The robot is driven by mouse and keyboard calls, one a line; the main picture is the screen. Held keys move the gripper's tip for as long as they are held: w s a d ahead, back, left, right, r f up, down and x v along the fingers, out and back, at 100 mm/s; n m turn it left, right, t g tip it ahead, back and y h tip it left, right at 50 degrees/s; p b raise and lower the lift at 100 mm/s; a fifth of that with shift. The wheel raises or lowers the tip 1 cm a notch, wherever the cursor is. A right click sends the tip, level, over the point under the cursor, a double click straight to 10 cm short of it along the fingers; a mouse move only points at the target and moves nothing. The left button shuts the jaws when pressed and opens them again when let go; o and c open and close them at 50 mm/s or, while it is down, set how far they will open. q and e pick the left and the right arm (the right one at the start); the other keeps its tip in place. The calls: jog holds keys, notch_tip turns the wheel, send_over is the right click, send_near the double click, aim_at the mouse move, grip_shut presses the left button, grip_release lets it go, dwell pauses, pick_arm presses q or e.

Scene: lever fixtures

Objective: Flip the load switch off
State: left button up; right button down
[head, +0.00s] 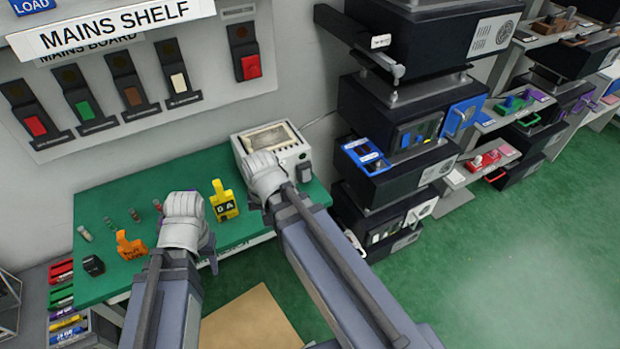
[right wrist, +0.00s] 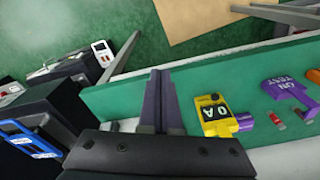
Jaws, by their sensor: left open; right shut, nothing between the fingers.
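The mains board (head: 140,85) on the wall carries a row of levers: a red lever (head: 36,125), a green lever (head: 85,110), a brown lever (head: 132,96) and a white lever (head: 179,82). A separate red switch (head: 250,67) is at its right. The small labels are unreadable, so I cannot tell which is the load switch. My left gripper (head: 211,254) is open over the green bench, mostly hidden by its arm. My right gripper (right wrist: 160,100) is shut and empty above the bench near the yellow meter. Both grippers are apart from the levers.
A blue LOAD sign (head: 30,6) and a MAINS SHELF sign (head: 115,27) are at the upper left. Stacked black units (head: 400,95) stand at the right.

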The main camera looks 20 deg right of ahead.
aim_at(307, 175)
jog(key=w+d+m+t, duration=0.1)
jog(key=w+d+m, duration=0.1)
jog(key=d+m, duration=0.2)
jog(key=w+d+r+m+t, duration=0.1)
jog(key=w+d+m, duration=0.1)
jog(key=d+m, duration=0.3)
jog(key=w+d+r+m+t+p, duration=0.1)
jog(key=w+d+m, duration=0.2)
jog(key=d, duration=0.7)
jog(key=shift+d+m, duration=0.25)
jog(key=shift+m, duration=0.75)
jog(key=b+x, duration=1)
jog(key=shift+w+a+f, duration=0.1)
jog(key=shift+a+f, duration=0.1)
jog(key=shift+f, duration=0.15)
jog(key=w, duration=0.3)
jog(key=shift+r, duration=0.25)
jog(key=shift+w, duration=0.4)
jog(key=shift+a, duration=0.1)
